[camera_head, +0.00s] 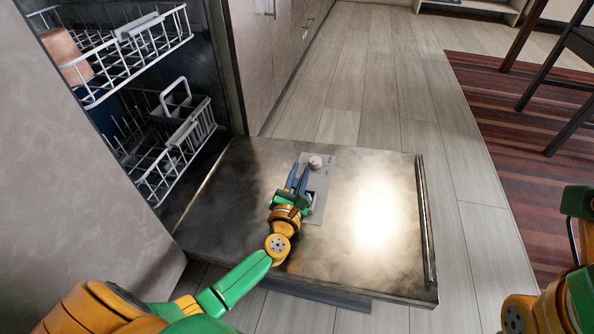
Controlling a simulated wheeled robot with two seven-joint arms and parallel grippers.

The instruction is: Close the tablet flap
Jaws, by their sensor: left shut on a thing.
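The dishwasher door (370,215) lies folded down, nearly flat, with its inner face up. A grey dispenser panel (323,182) is set in it, with a pale round knob (315,162) near its far end and a small dark recess (311,196) nearer me. My left gripper (298,172) is low over the left side of this panel, its dark fingers pointing away from me. It is shut on a part there, apparently the tablet flap, which the fingers mostly hide. The flap's exact angle cannot be told. Of my right arm only links show at the right edge.
The dishwasher racks (160,50) are at the upper left, the upper one holding a reddish-brown item (65,50). Cabinets (265,50) stand behind the door. Wood floor (385,80) is clear beyond it; a striped rug (505,130) and dark furniture legs (555,75) are at right.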

